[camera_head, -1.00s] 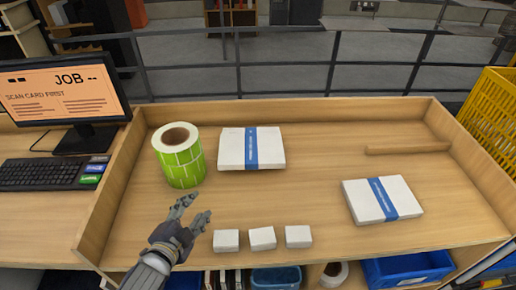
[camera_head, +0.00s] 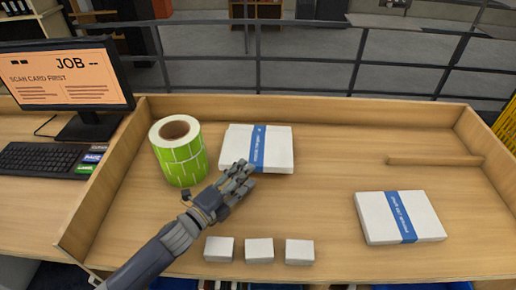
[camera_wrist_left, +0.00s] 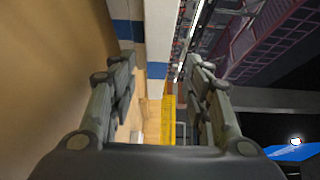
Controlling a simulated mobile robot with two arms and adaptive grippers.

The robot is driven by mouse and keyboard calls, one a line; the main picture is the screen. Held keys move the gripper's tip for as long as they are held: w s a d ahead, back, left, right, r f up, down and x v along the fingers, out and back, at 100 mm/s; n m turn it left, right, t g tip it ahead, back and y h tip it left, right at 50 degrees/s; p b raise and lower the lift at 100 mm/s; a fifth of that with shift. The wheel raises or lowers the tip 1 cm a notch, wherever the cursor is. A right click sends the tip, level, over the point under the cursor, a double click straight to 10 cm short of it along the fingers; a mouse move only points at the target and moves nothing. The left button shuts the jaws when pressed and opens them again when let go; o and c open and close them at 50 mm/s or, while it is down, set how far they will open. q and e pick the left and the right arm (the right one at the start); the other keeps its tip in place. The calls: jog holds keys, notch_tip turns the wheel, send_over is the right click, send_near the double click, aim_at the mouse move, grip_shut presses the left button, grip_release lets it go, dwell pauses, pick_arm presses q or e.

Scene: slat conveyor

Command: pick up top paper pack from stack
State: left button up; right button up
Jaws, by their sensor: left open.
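A white paper pack with a blue band (camera_head: 240,146) lies towards the back left of the wooden worktop, just right of the green label roll. I cannot tell how many packs are stacked there. A second white pack with a blue band (camera_head: 374,220) lies at the right. My left gripper (camera_head: 246,176) is open and empty at the front edge of the left pack, its fingers partly covering that edge. In the left wrist view, white and blue surfaces (camera_wrist_left: 128,32) show beyond and between the open fingers (camera_wrist_left: 160,80). My right gripper is out of view.
The green label roll (camera_head: 182,160) stands close left of the pack. Several small white boxes (camera_head: 259,250) line the front. A wooden strip (camera_head: 435,160) lies at the back right. Raised wooden walls edge the worktop; its middle is clear.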

aim_at(254, 162)
pick_arm(q)
jog(key=shift+w+d, duration=0.2)
jog(key=shift+w, duration=0.05)
jog(key=shift+w+d+p, duration=0.15)
jog(key=shift+w+p, duration=0.15)
jog(key=shift+w, duration=0.05)
jog(key=p+x, duration=0.1)
jog(key=x, duration=0.2)
jog(key=shift+w+f, duration=0.1)
jog(key=shift+w, duration=0.05)
jog(key=shift+w+d+f, duration=0.1)
jog(key=shift+w+d, duration=0.15)
jog(key=shift+w, duration=0.2)
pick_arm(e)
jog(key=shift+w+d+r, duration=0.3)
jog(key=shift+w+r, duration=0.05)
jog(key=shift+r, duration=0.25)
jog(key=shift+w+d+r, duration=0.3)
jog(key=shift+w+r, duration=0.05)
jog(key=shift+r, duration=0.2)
pick_arm(q)
grip_shut()
jog(key=shift+w, duration=0.1)
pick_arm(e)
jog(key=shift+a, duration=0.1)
